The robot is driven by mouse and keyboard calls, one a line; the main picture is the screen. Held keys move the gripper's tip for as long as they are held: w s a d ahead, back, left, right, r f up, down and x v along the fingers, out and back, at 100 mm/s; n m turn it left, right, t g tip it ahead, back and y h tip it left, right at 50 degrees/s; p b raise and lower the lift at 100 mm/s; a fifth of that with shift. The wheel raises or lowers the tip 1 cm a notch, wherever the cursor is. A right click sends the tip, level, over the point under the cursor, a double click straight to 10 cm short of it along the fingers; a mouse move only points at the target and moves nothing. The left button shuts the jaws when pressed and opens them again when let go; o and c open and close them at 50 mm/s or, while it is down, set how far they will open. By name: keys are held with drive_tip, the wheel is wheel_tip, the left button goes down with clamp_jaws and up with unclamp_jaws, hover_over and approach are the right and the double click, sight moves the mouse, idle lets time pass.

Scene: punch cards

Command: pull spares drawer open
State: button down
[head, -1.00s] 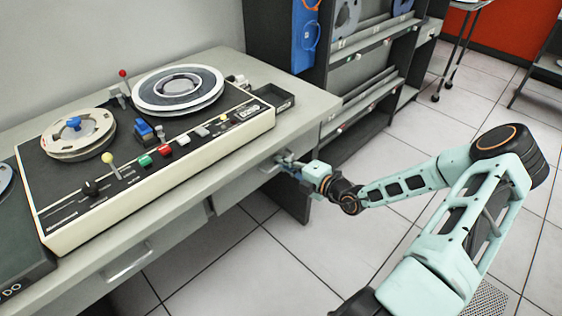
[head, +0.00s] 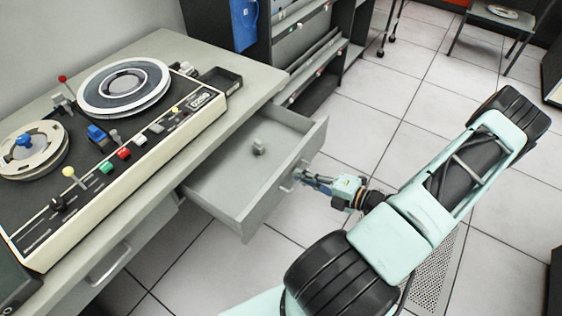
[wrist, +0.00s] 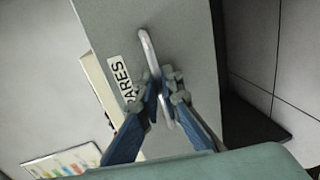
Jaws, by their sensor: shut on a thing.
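The spares drawer (head: 222,183) is a grey drawer pulled well out from under the desk's right end. A small grey object (head: 259,147) stands inside it. In the wrist view, its front panel (wrist: 180,35) carries a white label (wrist: 121,84) of which "ARES" can be read. My gripper (head: 300,178) is at the drawer's front, shut on the pale bar handle (head: 288,185). In the wrist view the two blue fingers of my gripper (wrist: 159,90) close around the handle (wrist: 148,50) near its middle.
A tape machine (head: 120,150) with reels, levers and buttons covers much of the desk (head: 265,82). A small dark tray (head: 220,80) sits at its back right. Another drawer handle (head: 108,263) is at lower left. Tiled floor (head: 400,85) lies open to the right.

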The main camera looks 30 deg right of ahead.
drive_tip(key=f+v, duration=0.1)
drive_tip(key=v, duration=0.6)
drive_tip(key=shift+s+d+f, duration=0.15)
drive_tip(key=shift+s+d, duration=0.15)
drive_tip(key=shift+s, duration=0.15)
drive_tip(key=c, duration=2.4)
unclamp_jaws()
drive_tip(key=v, duration=1.2)
